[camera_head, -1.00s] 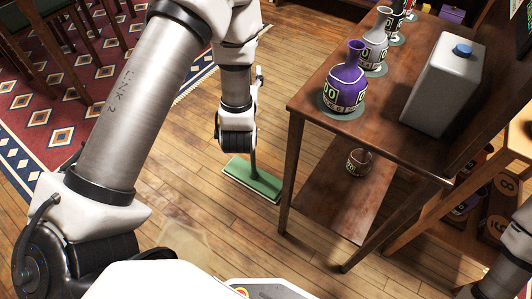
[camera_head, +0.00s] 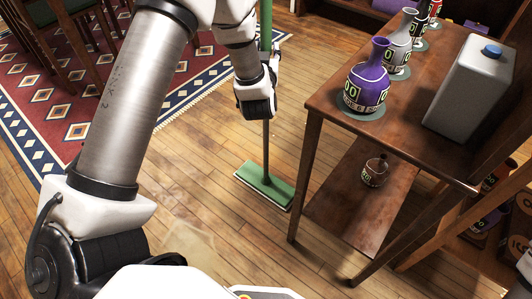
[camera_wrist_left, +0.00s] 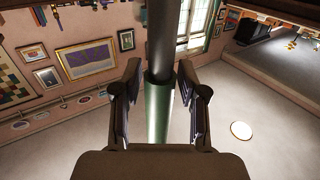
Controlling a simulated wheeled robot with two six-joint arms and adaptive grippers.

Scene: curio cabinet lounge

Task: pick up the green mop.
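The green mop stands upright, its flat green head (camera_head: 265,187) on the wooden floor beside the side table's front leg in the head view. Its thin handle rises from the head, and a green stretch of it shows above my left gripper (camera_head: 258,100). In the left wrist view the handle (camera_wrist_left: 158,112) runs between the two fingers of my left gripper (camera_wrist_left: 160,75), with a narrow gap seeming to show on each side. The fingers look open around it. The handle's top is out of the head view. My right gripper is not in view.
A wooden side table (camera_head: 425,145) stands just right of the mop, with a purple bottle (camera_head: 368,80), a grey bottle (camera_head: 400,45) and a white canister (camera_head: 468,90) on top. A small pot (camera_head: 375,172) sits on its lower shelf. A patterned rug (camera_head: 60,120) lies left.

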